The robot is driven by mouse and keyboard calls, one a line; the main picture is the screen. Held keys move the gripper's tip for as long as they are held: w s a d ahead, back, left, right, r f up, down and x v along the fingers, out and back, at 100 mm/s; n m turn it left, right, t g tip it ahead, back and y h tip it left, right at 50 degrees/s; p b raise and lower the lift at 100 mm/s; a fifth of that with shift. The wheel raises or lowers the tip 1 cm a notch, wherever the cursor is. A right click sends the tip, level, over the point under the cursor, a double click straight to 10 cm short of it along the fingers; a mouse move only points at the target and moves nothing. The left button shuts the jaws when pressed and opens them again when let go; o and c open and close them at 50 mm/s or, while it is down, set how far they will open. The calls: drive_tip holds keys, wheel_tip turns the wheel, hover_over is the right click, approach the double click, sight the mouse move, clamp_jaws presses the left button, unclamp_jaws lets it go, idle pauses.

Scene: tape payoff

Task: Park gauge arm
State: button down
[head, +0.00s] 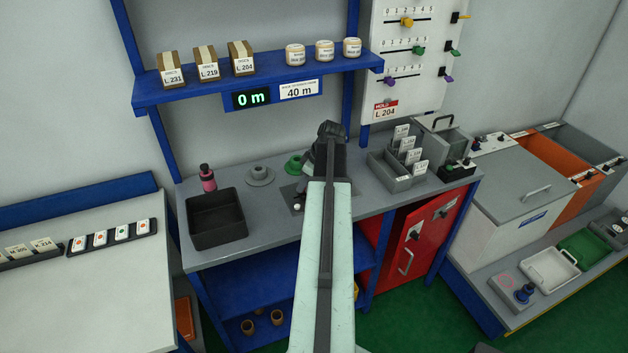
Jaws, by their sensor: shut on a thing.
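My arm reaches over the grey workbench (370,203), and its dark wrist covers much of the spot below it. My gripper (303,185) points down low over the bench, right of the green spool holder (294,165). It is shut on a small part there, which I take to be the gauge arm; its shape is mostly hidden by the gripper and my arm. A small white round piece (297,206) shows on a dark plate just below the gripper. The display (251,99) above the bench reads 0 m.
A black bin (217,219), a pink bottle (207,178) and a grey spool holder (260,174) stand left on the bench. Grey card trays (389,178) stand right. The blue shelf (190,92) overhangs the back. A red cabinet (408,255) is below right.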

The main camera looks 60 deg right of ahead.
drive_tip(key=shift+w+a, duration=0.3)
drive_tip(key=shift+a, duration=0.25)
drive_tip(key=c, duration=1.1)
unclamp_jaws()
drive_tip(key=shift+w+a, duration=0.1)
drive_tip(key=shift+c, duration=0.2)
drive_tip(key=p+v, duration=0.7)
drive_tip(key=shift+s+r, duration=0.25)
drive_tip(key=shift+r, duration=0.1)
